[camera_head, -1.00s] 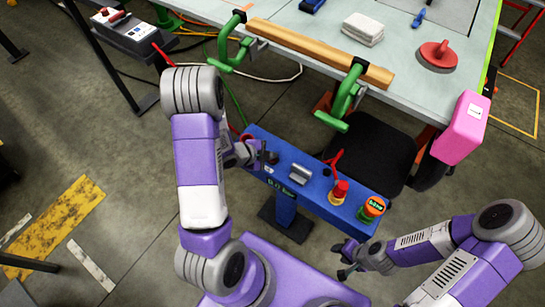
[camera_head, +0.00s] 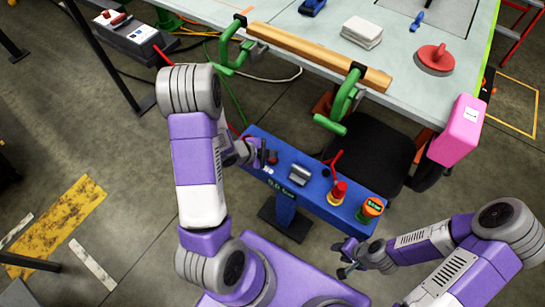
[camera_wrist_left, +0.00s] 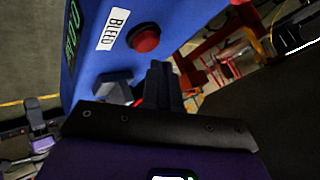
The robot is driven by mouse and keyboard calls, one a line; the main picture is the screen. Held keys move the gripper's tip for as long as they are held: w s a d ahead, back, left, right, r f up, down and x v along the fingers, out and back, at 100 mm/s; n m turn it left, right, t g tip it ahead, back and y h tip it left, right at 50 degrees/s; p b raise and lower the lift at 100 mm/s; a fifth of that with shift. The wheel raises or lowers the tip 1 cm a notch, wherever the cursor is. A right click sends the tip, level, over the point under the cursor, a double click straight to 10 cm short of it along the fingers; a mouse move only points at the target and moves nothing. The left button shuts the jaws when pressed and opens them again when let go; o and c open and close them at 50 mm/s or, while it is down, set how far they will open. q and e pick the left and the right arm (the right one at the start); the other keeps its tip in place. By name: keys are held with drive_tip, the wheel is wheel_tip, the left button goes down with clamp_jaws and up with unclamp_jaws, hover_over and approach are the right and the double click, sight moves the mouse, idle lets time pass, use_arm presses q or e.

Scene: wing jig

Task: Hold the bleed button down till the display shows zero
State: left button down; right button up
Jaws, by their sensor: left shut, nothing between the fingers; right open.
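The blue control panel (camera_head: 315,197) stands on a post in front of me. In the left wrist view, the red bleed button (camera_wrist_left: 145,38) sits beside the white BLEED label (camera_wrist_left: 113,28). Green digits of the display (camera_wrist_left: 72,30) show at a steep angle, cut by the frame; the display also shows on the panel's near face in the head view (camera_head: 289,191), too small to read surely. My left gripper (camera_head: 259,154) is shut and empty at the panel's left end. Its fingertips (camera_wrist_left: 160,66) look close to the button, apart from it. My right gripper (camera_head: 344,263) is open, below the panel's right end.
The panel also carries a grey block (camera_head: 299,174), a red mushroom button (camera_head: 339,189) and an orange-and-green part (camera_head: 370,208). A black stool (camera_head: 370,150) stands behind. The table (camera_head: 330,45) holds a clamped wooden strip (camera_head: 310,50). A pink box (camera_head: 460,130) is at the table corner.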

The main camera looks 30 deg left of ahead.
sight(270, 160)
use_arm(q)
wheel_tip(270, 160, up, 5)
drive_tip(key=p, duration=0.4)
idle(0.4)
